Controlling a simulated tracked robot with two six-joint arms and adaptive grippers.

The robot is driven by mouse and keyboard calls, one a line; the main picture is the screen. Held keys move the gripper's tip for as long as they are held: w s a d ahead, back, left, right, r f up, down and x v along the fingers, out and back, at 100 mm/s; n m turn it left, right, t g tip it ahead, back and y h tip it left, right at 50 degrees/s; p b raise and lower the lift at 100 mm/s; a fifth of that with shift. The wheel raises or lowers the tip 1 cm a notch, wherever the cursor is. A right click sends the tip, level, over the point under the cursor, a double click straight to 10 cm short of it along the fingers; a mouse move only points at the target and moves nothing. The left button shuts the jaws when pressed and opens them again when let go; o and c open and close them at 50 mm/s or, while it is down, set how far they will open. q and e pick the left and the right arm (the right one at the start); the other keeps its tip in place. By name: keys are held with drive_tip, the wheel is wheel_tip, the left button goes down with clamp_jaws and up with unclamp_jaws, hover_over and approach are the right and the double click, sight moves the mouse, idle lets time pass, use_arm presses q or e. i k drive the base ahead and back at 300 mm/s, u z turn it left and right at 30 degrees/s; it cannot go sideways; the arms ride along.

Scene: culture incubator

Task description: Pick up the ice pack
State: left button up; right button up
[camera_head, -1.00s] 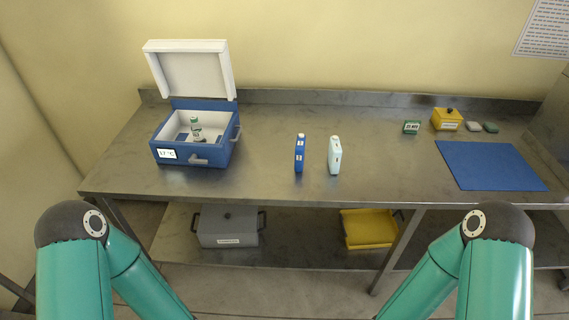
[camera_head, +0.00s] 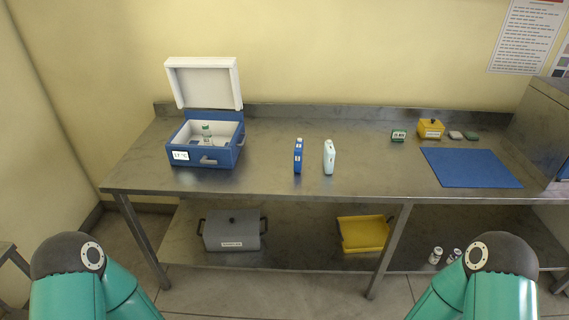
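Two slim upright packs stand side by side on the steel table, a little apart. One is a dark blue pack (camera_head: 298,157) with a white cap and small labels. The other is a pale blue-white pack (camera_head: 329,158). I cannot tell from their looks which of them is the ice pack. Only the upper parts of my two arms show, at the lower left and lower right. Neither gripper is in view. Nothing touches either pack.
An open blue incubator (camera_head: 229,157) with a bottle (camera_head: 206,130) inside stands left. A grey box (camera_head: 231,231) and yellow tray (camera_head: 364,235) are on the lower shelf. Tabletop around the packs is clear.

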sight(329, 155)
drive_tip(key=z, duration=0.15)
drive_tip(key=i, duration=0.9)
drive_tip(key=u, duration=0.05)
